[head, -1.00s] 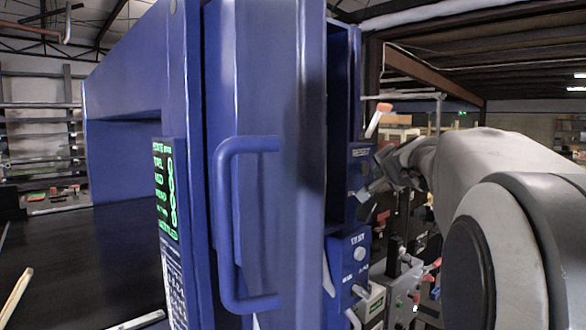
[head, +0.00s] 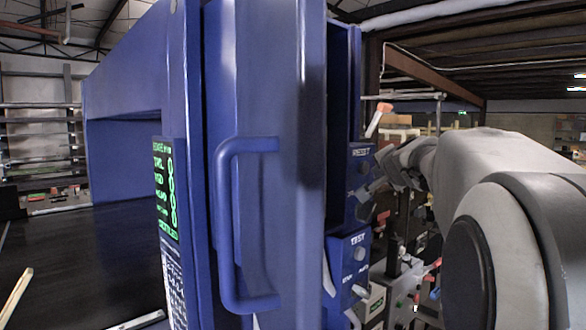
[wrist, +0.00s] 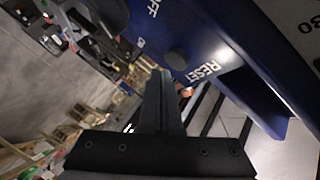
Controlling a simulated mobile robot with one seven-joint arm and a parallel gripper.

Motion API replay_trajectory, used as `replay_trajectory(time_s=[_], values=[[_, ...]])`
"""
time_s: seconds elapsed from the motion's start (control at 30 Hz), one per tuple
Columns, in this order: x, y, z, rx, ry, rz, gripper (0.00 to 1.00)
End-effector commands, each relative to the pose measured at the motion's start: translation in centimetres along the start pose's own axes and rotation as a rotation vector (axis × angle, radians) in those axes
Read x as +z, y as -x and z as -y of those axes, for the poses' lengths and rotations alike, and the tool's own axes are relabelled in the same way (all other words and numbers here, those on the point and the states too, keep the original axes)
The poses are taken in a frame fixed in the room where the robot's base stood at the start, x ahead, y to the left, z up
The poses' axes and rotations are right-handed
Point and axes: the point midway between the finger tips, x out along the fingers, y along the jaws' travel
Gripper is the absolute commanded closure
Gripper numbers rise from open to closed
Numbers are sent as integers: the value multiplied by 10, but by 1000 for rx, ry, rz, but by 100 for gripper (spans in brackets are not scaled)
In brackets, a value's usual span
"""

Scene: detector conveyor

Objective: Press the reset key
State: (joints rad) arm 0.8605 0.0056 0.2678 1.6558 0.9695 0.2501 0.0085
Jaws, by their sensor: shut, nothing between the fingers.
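The reset key (wrist: 177,59) is a dark round knob on a blue panel in the wrist view, beside the white RESET label (wrist: 203,72). In the head view the RESET label (head: 361,152) is on a blue box (head: 358,208) at the right side of the machine, with the key (head: 365,167) just below it. My gripper (wrist: 160,73) is shut and empty, its fingertips close to the key in the wrist view; I cannot tell whether they touch it. In the head view my gripper (head: 371,187) is beside the box, partly dark against the background.
A lower blue box (head: 347,270) carries a TEST label and several knobs. A blue handle (head: 229,225) stands out from the machine's front panel. A screen with green text (head: 165,190) is left of it, above the dark conveyor belt (head: 80,255).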

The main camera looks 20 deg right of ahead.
Motion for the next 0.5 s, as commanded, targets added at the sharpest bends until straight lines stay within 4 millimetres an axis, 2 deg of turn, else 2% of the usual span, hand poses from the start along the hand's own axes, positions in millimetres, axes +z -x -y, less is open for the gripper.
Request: replay_trajectory(time_s=[0.5], values=[[4,-6,4,0,0,0,100]])
